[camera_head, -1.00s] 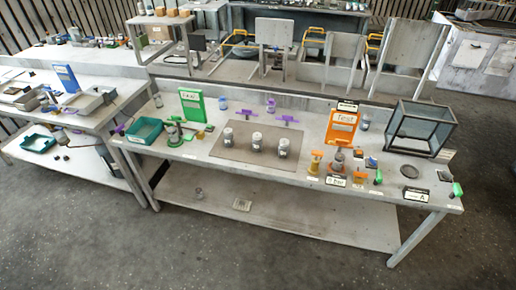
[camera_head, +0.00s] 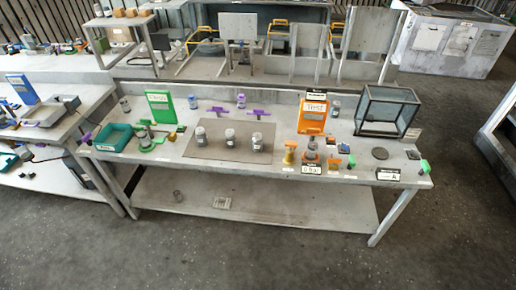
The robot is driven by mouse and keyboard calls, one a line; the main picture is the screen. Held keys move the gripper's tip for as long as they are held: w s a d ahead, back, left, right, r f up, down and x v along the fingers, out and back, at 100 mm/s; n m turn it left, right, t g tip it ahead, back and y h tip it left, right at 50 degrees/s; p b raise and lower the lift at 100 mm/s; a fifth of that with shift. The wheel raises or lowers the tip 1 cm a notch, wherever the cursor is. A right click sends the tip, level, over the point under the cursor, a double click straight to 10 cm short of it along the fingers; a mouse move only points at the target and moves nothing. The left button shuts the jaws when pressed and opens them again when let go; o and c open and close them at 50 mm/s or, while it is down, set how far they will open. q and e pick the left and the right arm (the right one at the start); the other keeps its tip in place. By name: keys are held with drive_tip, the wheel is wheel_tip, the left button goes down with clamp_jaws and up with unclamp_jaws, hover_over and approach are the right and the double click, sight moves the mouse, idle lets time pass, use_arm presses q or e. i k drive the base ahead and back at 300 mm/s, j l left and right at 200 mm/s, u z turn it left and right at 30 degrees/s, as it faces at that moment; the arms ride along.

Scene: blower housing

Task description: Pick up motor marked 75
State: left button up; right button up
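Three small grey-white cylinders that look like motors stand upright in a row on a grey-brown mat (camera_head: 215,153) in the middle of the workbench. They are the left motor (camera_head: 200,136), the middle motor (camera_head: 230,138) and the right motor (camera_head: 257,142). Their markings are too small to read, so I cannot tell which one is marked 75. Neither of my grippers is in view.
The bench (camera_head: 340,175) carries a teal tray (camera_head: 111,139), a green sign (camera_head: 161,107), an orange test sign (camera_head: 312,117), small fixtures and a glass-sided box (camera_head: 388,111). Open dark floor (camera_head: 270,262) lies in front.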

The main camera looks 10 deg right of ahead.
sight(231, 142)
drive_tip(key=i+j+z, duration=0.25)
drive_tip(key=i+z, duration=0.25)
drive_tip(key=i+j+z, duration=0.45)
drive_tip(key=i, duration=0.2)
